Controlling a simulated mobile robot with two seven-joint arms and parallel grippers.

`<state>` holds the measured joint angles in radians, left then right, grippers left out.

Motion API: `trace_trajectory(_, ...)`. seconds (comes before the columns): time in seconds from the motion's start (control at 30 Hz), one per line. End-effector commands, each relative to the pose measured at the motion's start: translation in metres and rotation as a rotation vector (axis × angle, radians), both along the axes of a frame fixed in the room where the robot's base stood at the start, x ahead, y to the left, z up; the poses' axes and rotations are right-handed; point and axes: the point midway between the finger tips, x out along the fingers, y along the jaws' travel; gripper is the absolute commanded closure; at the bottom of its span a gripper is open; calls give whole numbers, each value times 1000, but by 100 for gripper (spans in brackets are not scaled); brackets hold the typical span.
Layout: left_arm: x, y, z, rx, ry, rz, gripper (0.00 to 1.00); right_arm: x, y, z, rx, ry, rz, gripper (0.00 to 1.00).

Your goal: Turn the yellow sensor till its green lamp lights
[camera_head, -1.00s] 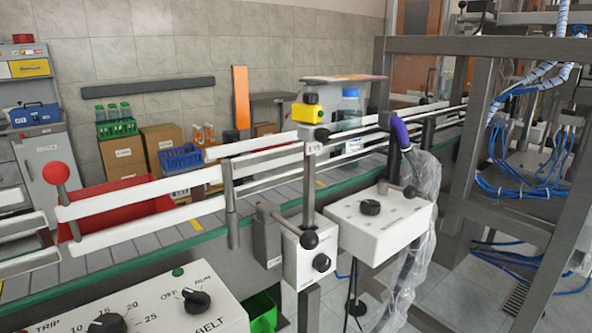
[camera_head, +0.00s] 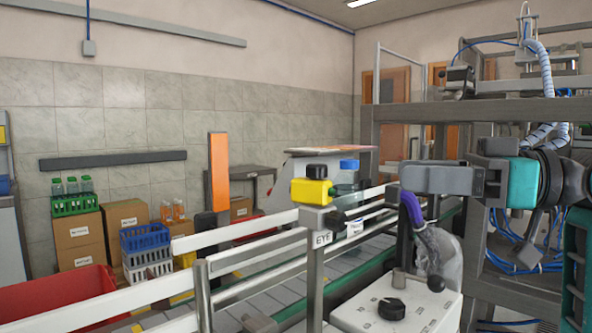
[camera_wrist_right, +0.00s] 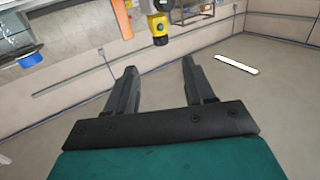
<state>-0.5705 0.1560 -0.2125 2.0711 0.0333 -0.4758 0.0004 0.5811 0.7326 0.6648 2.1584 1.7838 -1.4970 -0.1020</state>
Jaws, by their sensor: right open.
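The yellow sensor (camera_head: 309,192) has a black top and sits on a bracket on a grey post with an EYE label (camera_head: 322,238). No lit green lamp shows on it. My right gripper (camera_head: 388,182) reaches in from the right, to the right of the sensor and apart from it. In the right wrist view the gripper (camera_wrist_right: 159,70) is open with nothing between its fingers, and the yellow sensor (camera_wrist_right: 159,24) lies beyond the fingertips. My left gripper is not in view.
White guide rails (camera_head: 240,228) run along the conveyor. A white control box with a black knob (camera_head: 391,308) stands below the gripper. A steel frame (camera_head: 480,110) stands at the right.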

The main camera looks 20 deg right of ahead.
Motion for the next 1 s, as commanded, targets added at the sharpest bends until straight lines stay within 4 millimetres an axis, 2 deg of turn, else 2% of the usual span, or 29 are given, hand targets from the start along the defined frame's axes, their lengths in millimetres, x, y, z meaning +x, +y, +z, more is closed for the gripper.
trace_trajectory(0.1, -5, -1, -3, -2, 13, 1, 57, -1, 1, 4, 3, -10, 6, 47)
trace_trajectory(0.23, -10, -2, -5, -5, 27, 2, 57, 6, 10, 5, 3, -9, 9, 47)
trace_trajectory(0.7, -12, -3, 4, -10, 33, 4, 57, 66, 78, 5, 5, -9, 11, 47)
trace_trajectory(1.0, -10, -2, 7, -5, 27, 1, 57, 83, 96, 3, 3, -8, 7, 47)
